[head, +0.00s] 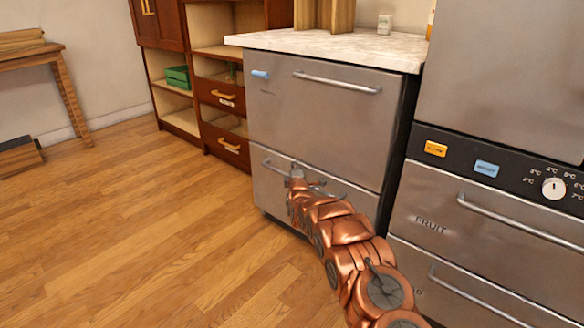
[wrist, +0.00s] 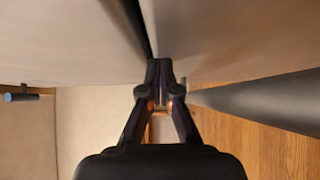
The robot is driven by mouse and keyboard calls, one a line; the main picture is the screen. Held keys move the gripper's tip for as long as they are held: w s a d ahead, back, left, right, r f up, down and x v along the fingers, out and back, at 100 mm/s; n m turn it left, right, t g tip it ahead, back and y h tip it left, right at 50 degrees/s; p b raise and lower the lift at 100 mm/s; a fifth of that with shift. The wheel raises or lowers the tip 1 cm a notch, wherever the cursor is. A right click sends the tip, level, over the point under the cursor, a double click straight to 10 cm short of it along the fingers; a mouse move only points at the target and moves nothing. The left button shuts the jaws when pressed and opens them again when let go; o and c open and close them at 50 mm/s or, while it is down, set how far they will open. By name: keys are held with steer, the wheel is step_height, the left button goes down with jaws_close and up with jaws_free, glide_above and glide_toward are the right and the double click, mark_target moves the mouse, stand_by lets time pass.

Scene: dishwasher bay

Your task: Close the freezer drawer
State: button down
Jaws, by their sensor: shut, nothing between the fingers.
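A grey metal unit stands under a pale countertop in the head view. It has an upper drawer (head: 310,115) with a bar handle and a lower drawer (head: 270,190) with a bar handle partly hidden by my arm. Both fronts look about flush; a small gap cannot be ruled out. My gripper (head: 296,175) is at the lower drawer's top edge, near its handle. In the wrist view my gripper (wrist: 160,68) is shut and empty, tips by the dark seam between two panels; contact is unclear. The handle bar (wrist: 265,98) runs to the right. No label reads "freezer".
To the right, another metal appliance has a dial (head: 554,189), a drawer marked FRUIT (head: 431,224) and another drawer below it. A wooden cabinet (head: 222,95) with drawers stands behind to the left. The wooden floor (head: 130,240) at left is clear.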

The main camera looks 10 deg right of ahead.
steer(key=shift+s+a+p, duration=2.15)
steer(key=shift+s+p, duration=0.2)
steer(key=shift+s, duration=3.65)
steer(key=s+d+r+m+g+y+p, duration=0.1)
steer(key=s+r+m+g+p, duration=0.35)
steer(key=s+r+p, duration=0.7)
steer(key=s+d+r+m+g+p, duration=0.25)
steer(key=s+r+g+p, duration=0.35)
steer(key=r, duration=1.1)
steer(key=s+r+m+g+p, duration=0.3)
steer(key=s+r+p, duration=0.3)
steer(key=s, duration=1)
steer(key=s+r+m+g+p, duration=0.3)
steer(key=s+r+p, duration=0.4)
steer(key=s, duration=1)
steer(key=s+r+m+g+p, duration=0.3)
steer(key=s+r+p, duration=0.4)
steer(key=s+r, duration=0.4)
steer(key=s+m, duration=0.1)
steer(key=s, duration=0.5)
steer(key=shift+d+r+y, duration=0.3)
steer(key=shift+d+r, duration=0.05)
steer(key=shift+w, duration=0.1)
